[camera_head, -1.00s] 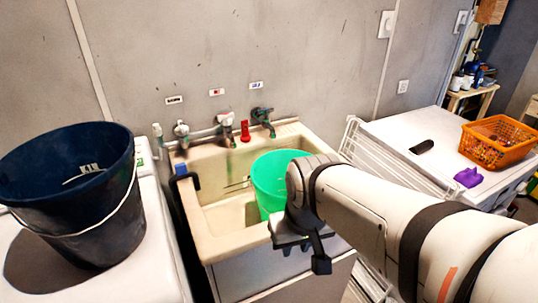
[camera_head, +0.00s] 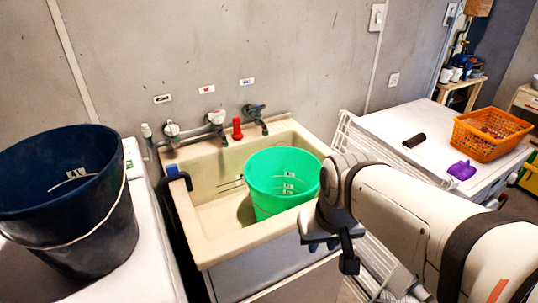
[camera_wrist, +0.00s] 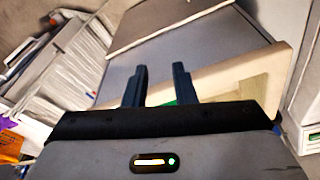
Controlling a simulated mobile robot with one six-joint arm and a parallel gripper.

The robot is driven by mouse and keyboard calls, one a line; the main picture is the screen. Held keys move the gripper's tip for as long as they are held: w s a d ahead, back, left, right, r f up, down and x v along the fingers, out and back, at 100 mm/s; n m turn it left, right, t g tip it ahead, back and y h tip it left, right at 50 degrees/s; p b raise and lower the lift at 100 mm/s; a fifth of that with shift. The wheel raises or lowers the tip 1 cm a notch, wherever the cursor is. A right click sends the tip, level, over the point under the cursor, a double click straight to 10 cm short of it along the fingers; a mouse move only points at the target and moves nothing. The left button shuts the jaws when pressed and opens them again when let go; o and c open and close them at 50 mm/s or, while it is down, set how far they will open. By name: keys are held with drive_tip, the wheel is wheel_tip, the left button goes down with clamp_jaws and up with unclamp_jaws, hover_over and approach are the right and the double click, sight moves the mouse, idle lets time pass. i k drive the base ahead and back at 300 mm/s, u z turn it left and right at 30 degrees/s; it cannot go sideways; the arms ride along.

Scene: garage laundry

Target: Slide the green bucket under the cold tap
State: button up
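The green bucket (camera_head: 266,197) stands upright in the right part of the beige sink (camera_head: 222,246), its numbered inside wall showing. The tap at the right (camera_head: 256,115), below the blue label (camera_head: 246,82), has its spout just behind the bucket's back rim; whether the spout reaches over the rim I cannot tell. My gripper (camera_head: 335,245) is at the sink's front right, outside the front rim and apart from the bucket. In the wrist view my gripper (camera_wrist: 160,70) has its two fingers apart with nothing between them. A green sliver shows low between them.
Other taps stand at the left (camera_head: 172,131) and middle (camera_head: 215,120), with a red item (camera_head: 237,129) nearby. A dark bucket (camera_head: 75,245) stands left on a white surface. A white drying rack (camera_head: 350,136), orange basket (camera_head: 465,139) and purple item (camera_head: 461,170) are at the right.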

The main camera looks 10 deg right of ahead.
sight(279, 179)
drive_tip(key=u, duration=2.45)
drive_tip(key=k, duration=1.45)
drive_tip(key=z, duration=1.15)
drive_tip(key=i, duration=1)
drive_tip(key=z, duration=0.05)
